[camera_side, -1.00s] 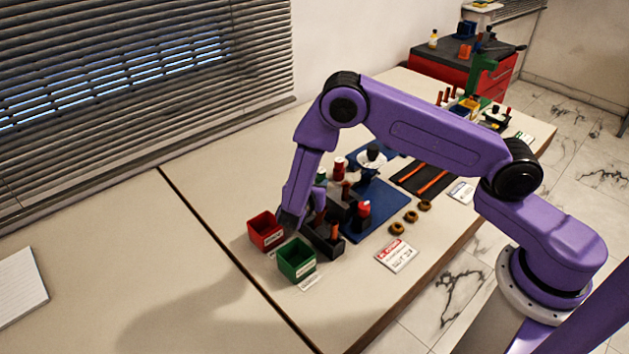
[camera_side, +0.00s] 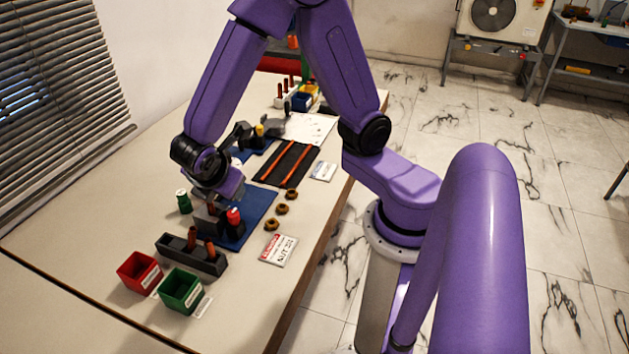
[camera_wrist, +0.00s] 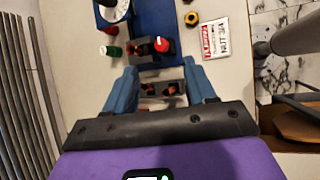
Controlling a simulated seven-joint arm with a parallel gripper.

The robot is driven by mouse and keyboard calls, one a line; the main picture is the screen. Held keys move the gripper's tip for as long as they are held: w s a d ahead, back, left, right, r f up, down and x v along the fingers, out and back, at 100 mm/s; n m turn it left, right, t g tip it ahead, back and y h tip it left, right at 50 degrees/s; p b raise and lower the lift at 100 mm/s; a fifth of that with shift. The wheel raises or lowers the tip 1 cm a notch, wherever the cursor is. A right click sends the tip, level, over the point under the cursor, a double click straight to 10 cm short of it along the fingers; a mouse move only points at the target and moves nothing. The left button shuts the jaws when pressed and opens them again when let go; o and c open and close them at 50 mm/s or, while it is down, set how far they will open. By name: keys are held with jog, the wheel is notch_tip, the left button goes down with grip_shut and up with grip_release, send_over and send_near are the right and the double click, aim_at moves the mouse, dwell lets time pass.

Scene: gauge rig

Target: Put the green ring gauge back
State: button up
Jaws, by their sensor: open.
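A small green cylinder with a pale top (camera_side: 183,200) stands on the bench left of the blue mat; it also shows in the wrist view (camera_wrist: 112,50). It may be the green ring gauge; I cannot make out a ring. A black rack (camera_side: 190,254) with orange-brown pins stands in front of the mat and shows between my fingers in the wrist view. A red-topped piece (camera_side: 234,217) stands beside a black block on the mat. My gripper (camera_wrist: 161,68) is open with nothing between its fingertips. In the side view it hangs above the mat, its fingertips partly hidden.
A red bin (camera_side: 139,271) and a green bin (camera_side: 180,290) stand at the near end. Brass nuts (camera_side: 282,208) and a label card (camera_side: 279,250) lie right of the mat (camera_side: 258,205). A black tray with orange strips (camera_side: 287,163) lies farther back. Bench left of the rack is clear.

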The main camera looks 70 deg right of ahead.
jog(key=s+r+m+g+y, duration=0.1)
jog(key=s+r+m+y, duration=0.1)
jog(key=s, duration=0.7)
jog(key=s+d+r+m+g+y, duration=0.1)
jog(key=s+r+m+y, duration=0.1)
jog(key=s+y, duration=0.3)
jog(key=s+r, duration=0.1)
jog(key=s, duration=0.3)
jog(key=shift+s+d+r+g, duration=0.15)
jog(key=shift+s+g, duration=0.1)
jog(key=shift+g, duration=0.15)
